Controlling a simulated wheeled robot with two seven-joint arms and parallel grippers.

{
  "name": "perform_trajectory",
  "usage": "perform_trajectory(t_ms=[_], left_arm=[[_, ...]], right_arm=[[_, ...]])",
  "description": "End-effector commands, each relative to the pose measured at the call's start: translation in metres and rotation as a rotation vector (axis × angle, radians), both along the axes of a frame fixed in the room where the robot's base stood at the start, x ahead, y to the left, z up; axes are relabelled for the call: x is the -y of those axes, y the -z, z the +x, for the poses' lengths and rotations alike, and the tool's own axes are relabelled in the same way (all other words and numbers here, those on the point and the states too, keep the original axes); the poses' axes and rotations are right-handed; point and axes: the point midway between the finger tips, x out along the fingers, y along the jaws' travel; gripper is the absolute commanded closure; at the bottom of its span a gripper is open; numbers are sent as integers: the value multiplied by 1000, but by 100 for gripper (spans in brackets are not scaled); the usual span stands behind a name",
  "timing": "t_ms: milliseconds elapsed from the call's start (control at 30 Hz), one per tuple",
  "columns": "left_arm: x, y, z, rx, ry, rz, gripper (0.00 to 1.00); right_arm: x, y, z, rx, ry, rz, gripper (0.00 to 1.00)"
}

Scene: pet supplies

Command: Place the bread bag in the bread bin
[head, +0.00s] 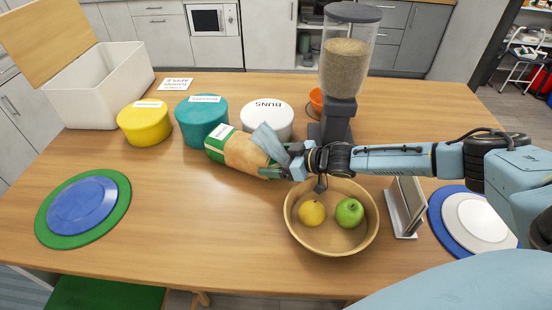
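The bread bag (238,154), brown with green ends and a white label, is near the middle of the table, in front of the round tins. My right gripper (272,155) is at the bag's right end, with its fingers around that end, and looks shut on it. The fingers and wrist hide part of this end. I cannot tell whether the bag touches the table. The bread bin (98,88), a white box with its wooden lid (45,38) raised, stands at the back left. My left gripper is not in view.
A food dispenser (345,75) stands behind my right gripper. A bowl (331,240) with fruit is in front. Plates (82,207) lie at left; the front-middle table is clear.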

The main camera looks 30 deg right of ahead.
Motion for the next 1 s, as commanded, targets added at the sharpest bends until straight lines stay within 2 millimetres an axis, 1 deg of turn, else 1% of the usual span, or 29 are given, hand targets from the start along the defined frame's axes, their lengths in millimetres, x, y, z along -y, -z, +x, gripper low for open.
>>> perform_trajectory(t_ms=[33,100,367,433,567,833,1000], left_arm=[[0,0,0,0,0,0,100],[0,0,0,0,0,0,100],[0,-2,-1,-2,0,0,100],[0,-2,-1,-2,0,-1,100],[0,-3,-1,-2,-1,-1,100],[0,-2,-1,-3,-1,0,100],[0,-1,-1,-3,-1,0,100]], right_arm=[[0,0,0,0,0,0,7],[0,0,0,0,0,0,0],[0,-3,0,1,0,-1,0],[3,-5,-4,-1,1,-1,0],[15,-12,-19,-2,2,-2,0],[47,-34,-64,-4,2,-4,0],[59,-44,-82,-1,1,-1,0]])
